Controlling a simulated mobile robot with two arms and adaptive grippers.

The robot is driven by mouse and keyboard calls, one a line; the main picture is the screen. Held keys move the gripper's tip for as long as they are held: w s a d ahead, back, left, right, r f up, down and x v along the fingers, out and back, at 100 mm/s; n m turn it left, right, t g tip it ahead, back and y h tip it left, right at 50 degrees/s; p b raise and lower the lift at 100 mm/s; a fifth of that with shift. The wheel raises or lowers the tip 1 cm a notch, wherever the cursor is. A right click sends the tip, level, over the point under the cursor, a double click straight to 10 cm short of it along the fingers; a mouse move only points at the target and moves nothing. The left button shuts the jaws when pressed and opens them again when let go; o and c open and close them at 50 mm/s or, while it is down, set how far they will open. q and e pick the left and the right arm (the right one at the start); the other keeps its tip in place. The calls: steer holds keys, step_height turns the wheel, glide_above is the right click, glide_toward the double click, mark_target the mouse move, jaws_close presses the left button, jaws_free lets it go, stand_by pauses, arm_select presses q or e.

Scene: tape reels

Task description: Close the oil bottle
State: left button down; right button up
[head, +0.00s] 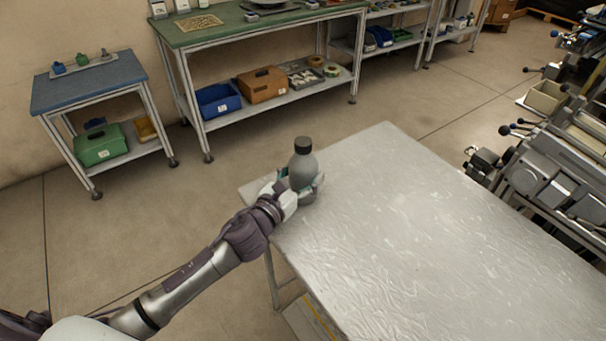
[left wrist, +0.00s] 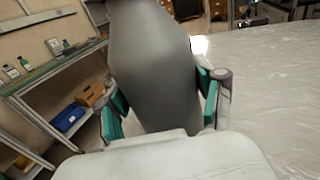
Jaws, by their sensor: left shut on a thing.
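The oil bottle (head: 302,168) is grey with a black cap (head: 303,144) on top. It stands upright at the far left corner of the metal table (head: 420,220). My left gripper (head: 298,188) is closed around the bottle's body from the left, below the cap. In the left wrist view the grey bottle body (left wrist: 153,70) fills the middle, between the teal finger pads of the left gripper (left wrist: 160,112). The bottle's top is cut off there. Whether the cap is fully tightened cannot be told. My right gripper is in neither view.
The rest of the metal table is bare. A blue-topped side table (head: 90,82) stands at the left, and a green bench (head: 250,27) with bins stands behind. Grey machinery (head: 560,165) is close to the table's right side.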

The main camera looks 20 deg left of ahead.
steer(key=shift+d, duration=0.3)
arm_select(q)
steer(key=c, duration=0.6)
jaws_free()
steer(key=shift+f, duration=0.1)
steer(key=o, duration=0.5)
steer(key=shift+c, duration=0.2)
steer(key=shift+r, duration=0.2)
steer(key=b+v, duration=0.1)
steer(key=v, duration=1)
steer(key=shift+s+a+b, duration=0.1)
steer(key=shift+s+b, duration=0.05)
steer(key=shift+b, duration=0.2)
steer(key=shift+s+a, duration=0.1)
steer(key=shift+s, duration=0.3)
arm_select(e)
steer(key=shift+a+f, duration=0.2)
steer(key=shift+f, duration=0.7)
